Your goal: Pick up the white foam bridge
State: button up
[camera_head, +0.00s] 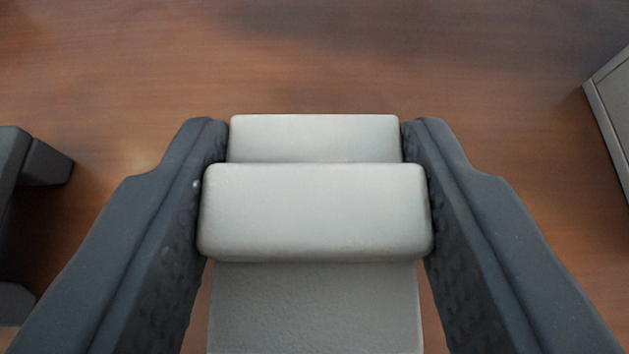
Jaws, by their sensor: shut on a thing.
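The white foam bridge (314,212) is in the middle of the view, between the two dark fingers of my gripper (315,150). Its pale raised block shows nearest me, with another pale part just beyond it. My gripper is shut on the bridge, with one finger against its left side and one against its right side. A flat grey surface (314,310) shows below the raised block, between the fingers. The underside of the bridge is hidden, and I cannot tell how high it is above the wood.
A brown wood surface (315,60) spreads around and beyond the gripper, and it is clear ahead. A dark grey object (40,163) is cut off at the left edge.

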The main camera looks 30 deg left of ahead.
aim_at(312, 203)
jog(key=shift+r+p, duration=0.6)
jog(key=shift+r, duration=1)
jog(key=s+d, duration=0.4)
jog(key=s, duration=0.2)
jog(key=s+d+r+b, duration=0.1)
jog(key=s+d, duration=0.3)
jog(key=s, duration=0.3)
jog(key=shift+s+d+r, duration=0.25)
jog(key=shift+s, duration=0.05)
